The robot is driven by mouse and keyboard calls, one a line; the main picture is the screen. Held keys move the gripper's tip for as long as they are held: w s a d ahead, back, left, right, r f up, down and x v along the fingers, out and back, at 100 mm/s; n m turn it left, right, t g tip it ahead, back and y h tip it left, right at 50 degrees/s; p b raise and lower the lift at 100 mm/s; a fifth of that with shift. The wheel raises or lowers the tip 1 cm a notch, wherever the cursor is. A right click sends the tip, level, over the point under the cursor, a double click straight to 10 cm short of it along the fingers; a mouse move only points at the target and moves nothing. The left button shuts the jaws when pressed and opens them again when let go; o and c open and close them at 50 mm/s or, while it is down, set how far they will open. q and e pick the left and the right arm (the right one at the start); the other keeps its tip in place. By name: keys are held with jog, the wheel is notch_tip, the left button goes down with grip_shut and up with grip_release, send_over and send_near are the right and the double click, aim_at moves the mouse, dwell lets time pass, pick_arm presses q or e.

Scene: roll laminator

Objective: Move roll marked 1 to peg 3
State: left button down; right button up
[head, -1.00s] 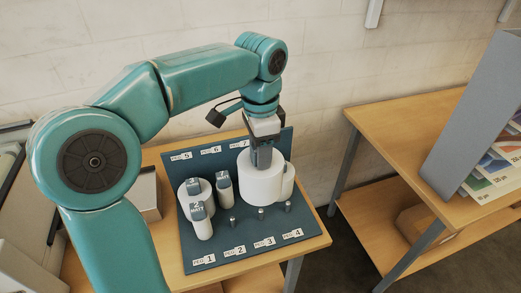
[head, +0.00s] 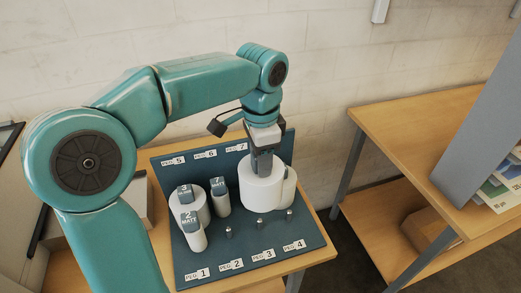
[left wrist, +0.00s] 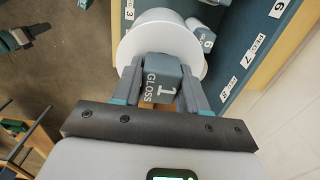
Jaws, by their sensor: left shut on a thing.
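My left gripper (head: 263,168) is shut on the top tab of roll 1 (head: 263,192), a wide white roll held upright at the back right of the board. In the left wrist view the roll (left wrist: 150,35) shows below the fingers, and its tab reads "1 GLOSS" (left wrist: 163,82). I cannot tell whether its bottom touches the board. Peg 3 (head: 259,222) is a short bare metal peg in front of the roll, above its label (head: 263,255). My right gripper is not in view.
Roll 2 (head: 195,240) stands at peg 1, with roll 3 (head: 186,212) and another narrow roll (head: 221,200) behind it. A thin roll (head: 289,188) stands close right of roll 1. Pegs 2 (head: 228,232) and 4 (head: 289,214) are bare. The dark board (head: 270,272) has a raised back.

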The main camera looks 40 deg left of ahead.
pick_arm(q)
jog(key=f+b, duration=0.1)
jog(key=f, duration=0.1)
jog(key=s+f+b, duration=0.1)
jog(key=f, duration=0.1)
jog(key=shift+a, duration=0.1)
jog(key=f+b, duration=0.2)
jog(key=f, duration=0.1)
jog(key=f+b, duration=0.3)
jog(key=f, duration=0.1)
jog(key=w+f+b, duration=0.1)
jog(key=f+b, duration=0.2)
jog(key=shift+f, duration=0.4)
jog(key=shift+s+a+r, duration=0.1)
jog(key=shift+s+r, duration=0.05)
jog(key=shift+s, duration=0.1)
jog(key=shift+w+f+b, duration=0.15)
jog(key=shift+f+b, duration=0.15)
jog(key=shift+f, duration=0.2)
jog(key=c, duration=0.5)
grip_release()
